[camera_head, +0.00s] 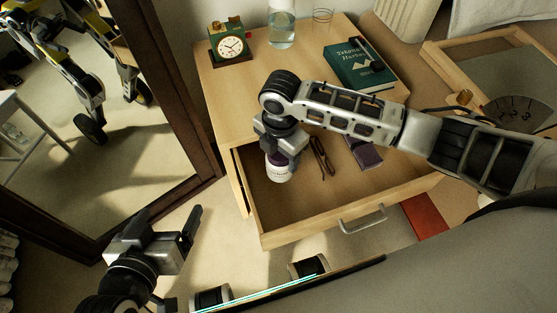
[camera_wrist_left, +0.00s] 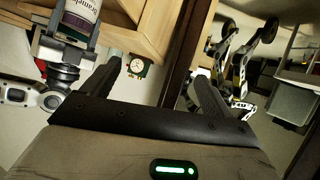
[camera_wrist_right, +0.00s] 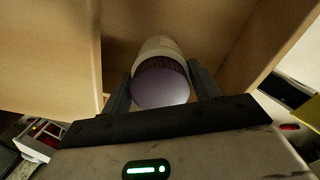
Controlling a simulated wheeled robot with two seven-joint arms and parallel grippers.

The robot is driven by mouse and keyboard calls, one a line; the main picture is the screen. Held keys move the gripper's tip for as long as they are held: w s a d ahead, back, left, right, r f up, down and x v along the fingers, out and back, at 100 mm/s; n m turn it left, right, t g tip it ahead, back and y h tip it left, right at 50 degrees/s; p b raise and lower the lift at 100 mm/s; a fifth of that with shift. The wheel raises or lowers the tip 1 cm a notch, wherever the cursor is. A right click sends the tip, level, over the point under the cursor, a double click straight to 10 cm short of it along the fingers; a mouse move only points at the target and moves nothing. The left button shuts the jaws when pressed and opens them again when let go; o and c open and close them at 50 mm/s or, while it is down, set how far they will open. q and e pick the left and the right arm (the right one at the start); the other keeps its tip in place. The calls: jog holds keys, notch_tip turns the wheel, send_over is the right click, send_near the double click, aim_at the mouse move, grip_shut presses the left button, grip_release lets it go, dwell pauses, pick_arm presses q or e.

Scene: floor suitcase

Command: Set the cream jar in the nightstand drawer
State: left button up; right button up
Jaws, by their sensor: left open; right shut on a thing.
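The cream jar (camera_head: 279,172) is a white jar with a purple lid, held by my right gripper (camera_head: 279,158). The right gripper is shut on it, and the jar is over the left part of the open nightstand drawer (camera_head: 310,226). In the right wrist view the jar (camera_wrist_right: 161,83) sits between the two fingers, lid toward the camera, with drawer walls around it. I cannot tell whether it touches the drawer floor. In the left wrist view its labelled side (camera_wrist_left: 80,14) shows. My left gripper (camera_head: 191,236) is open and empty, left of the drawer front.
In the drawer, glasses (camera_head: 322,156) and a dark purple item (camera_head: 364,152) lie right of the jar. A clock (camera_head: 231,44), a glass bottle (camera_head: 282,24) and a green book (camera_head: 359,66) are on the nightstand top (camera_head: 225,92). A mirror (camera_head: 100,120) stands at the left.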

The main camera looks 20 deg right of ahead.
jog(key=shift+w+f+b, duration=0.3)
jog(key=shift+w+f, duration=0.65)
jog(key=shift+f, duration=0.05)
notch_tip(320, 180, down, 4)
jog(key=shift+w+r+b, duration=0.15)
jog(key=shift+r+b, duration=0.1)
jog(key=shift+b, duration=0.3)
pick_arm(q)
jog(key=shift+g, duration=0.4)
jog(key=f, duration=0.3)
jog(key=d+f, duration=0.1)
jog(key=shift+w+f, duration=0.15)
jog(key=shift+w, duration=0.25)
pick_arm(e)
jog(key=o, duration=0.9)
jog(key=shift+f, duration=0.1)
